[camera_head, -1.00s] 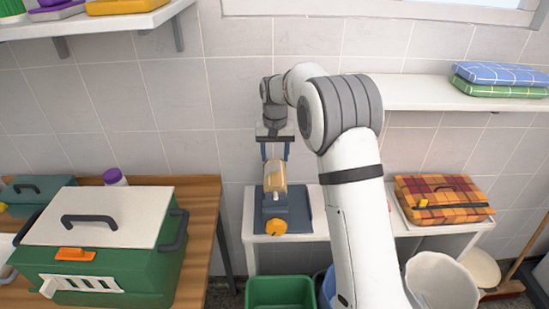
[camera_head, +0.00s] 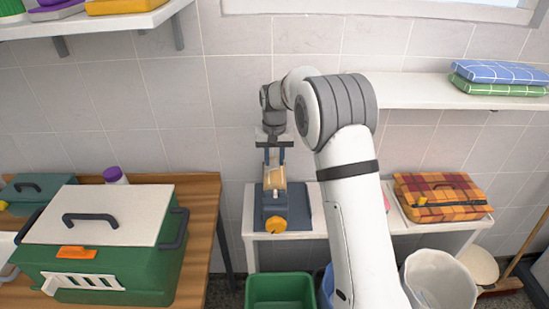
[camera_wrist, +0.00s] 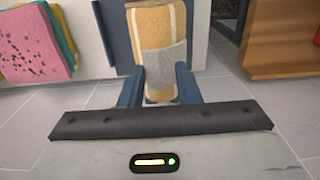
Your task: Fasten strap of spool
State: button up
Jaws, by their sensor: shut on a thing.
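A tan roll with pale bands (camera_head: 273,174), which looks like the spool, stands on the blue-grey machine (camera_head: 299,208) with an orange knob (camera_head: 276,224). In the wrist view the roll (camera_wrist: 155,25) has two white lengthwise stripes and a grey wrap (camera_wrist: 165,65) across its near part. My gripper (camera_head: 273,161) comes down over the roll's upper part. In the wrist view its blue fingers (camera_wrist: 158,92) are on either side of the roll's near end and are shut on it. I cannot make out a loose strap end or fastener on it.
The machine stands on a white low table (camera_head: 255,237) by the tiled wall. A folded plaid blanket (camera_head: 441,196) is to the right. A green bin (camera_head: 280,291) and a white bucket (camera_head: 438,280) are below.

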jog(key=shift+d+f+y+b, duration=0.2)
jog(key=shift+f+y+b, duration=0.1)
jog(key=shift+b, duration=0.15)
jog(key=shift+c, duration=0.5)
jog(key=d+f+y+b, duration=0.1)
jog(key=y+b, duration=0.1)
jog(key=shift+d+f+b, duration=0.1)
jog(key=shift+b, duration=0.25)
jog(key=shift+c, duration=0.3)
jog(key=shift+d+f+y+b, duration=0.1)
jog(key=shift+d+y+b, duration=0.05)
jog(key=shift+y+b, duration=0.5)
jog(key=shift+s+y, duration=0.1)
jog(key=shift+y, duration=0.15)
jog(key=shift+c, duration=0.3)
jog(key=o, duration=1.1)
jog(key=shift+r, duration=0.2)
